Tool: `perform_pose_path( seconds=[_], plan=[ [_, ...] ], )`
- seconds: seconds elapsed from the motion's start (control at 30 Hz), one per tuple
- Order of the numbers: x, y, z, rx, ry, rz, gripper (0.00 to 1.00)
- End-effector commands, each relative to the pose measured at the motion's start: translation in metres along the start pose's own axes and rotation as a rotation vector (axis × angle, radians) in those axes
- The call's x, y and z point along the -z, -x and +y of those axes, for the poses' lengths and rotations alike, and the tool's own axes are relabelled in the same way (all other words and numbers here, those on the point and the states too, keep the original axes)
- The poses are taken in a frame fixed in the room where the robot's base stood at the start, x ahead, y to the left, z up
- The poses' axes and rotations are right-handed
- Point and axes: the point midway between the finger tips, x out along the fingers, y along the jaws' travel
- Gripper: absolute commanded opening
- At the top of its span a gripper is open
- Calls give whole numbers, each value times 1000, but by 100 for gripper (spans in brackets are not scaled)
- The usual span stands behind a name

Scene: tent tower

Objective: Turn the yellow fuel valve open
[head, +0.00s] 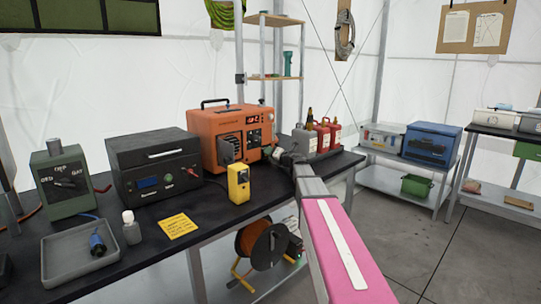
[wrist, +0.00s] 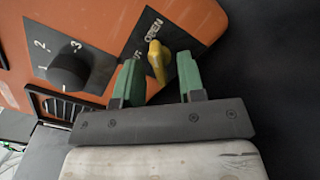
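The yellow fuel valve (wrist: 157,62) is a small lever on a dark plate on the orange generator (head: 230,135). In the wrist view its long side runs roughly up and down the picture. The word OPEN is printed just above it; another label is partly covered by a finger. My gripper (wrist: 159,80) has green fingers, one on each side of the lever, with small gaps showing, so it is open and not clamped. In the head view my gripper (head: 283,156) is at the generator's right side, and the valve cannot be made out there.
A black numbered knob (wrist: 68,69) is left of the valve. Red bottles (head: 328,133) stand right of my gripper on the black bench. A yellow meter (head: 238,182) stands in front of the generator, and a dark power box (head: 155,165) is left of it.

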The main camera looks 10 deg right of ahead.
Motion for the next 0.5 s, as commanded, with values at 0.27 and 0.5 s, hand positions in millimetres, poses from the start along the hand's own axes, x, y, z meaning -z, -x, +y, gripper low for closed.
perform_pose_path(
  seconds=[0.27,0.5],
  plan=[
    [1,31,1,0,0,0,36],
    [2,77,1,1,0,-1,36]
  ],
)
